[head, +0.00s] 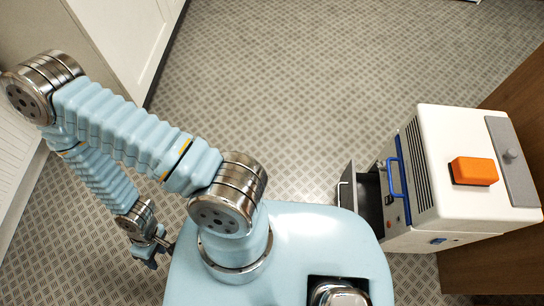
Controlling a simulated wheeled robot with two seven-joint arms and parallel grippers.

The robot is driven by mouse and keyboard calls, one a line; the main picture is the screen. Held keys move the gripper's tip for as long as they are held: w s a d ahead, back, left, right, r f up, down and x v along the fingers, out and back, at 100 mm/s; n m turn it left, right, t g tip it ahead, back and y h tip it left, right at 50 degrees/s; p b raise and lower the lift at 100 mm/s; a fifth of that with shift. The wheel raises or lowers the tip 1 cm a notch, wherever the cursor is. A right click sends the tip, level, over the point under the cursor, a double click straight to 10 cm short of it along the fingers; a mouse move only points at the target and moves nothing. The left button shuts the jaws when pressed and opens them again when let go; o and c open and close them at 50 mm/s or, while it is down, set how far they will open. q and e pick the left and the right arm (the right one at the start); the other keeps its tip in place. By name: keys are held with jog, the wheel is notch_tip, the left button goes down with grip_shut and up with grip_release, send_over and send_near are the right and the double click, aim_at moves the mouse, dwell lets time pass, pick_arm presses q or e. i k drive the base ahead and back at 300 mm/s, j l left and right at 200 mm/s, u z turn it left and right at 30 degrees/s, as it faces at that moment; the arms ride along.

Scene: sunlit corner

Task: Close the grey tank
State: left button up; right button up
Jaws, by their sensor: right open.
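A white appliance (450,190) stands at the right. Its grey tank (348,188) is pulled out from the appliance's left side like a drawer, with a small bar handle on its outer face. The tank's dark inside shows, and its lower end is hidden behind my blue body. My right gripper (152,256) is small at the lower left, at the end of the folded blue arm. It is open and well to the left of the tank, apart from it, with nothing seen between its fingers. My left gripper is out of view.
A blue handle (397,178) is on the appliance's left side near the tank. An orange block (474,171) and a grey panel (512,160) are on its top. Brown wood stands behind it. White cabinets line the left. The patterned floor (300,90) is clear.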

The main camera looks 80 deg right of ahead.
aim_at(360, 193)
jog(key=j+z, duration=0.1)
jog(key=z, duration=0.8)
jog(key=k+j+z, duration=0.1)
jog(key=z, duration=2.95)
jog(key=k+l, duration=0.05)
jog(key=l, duration=0.05)
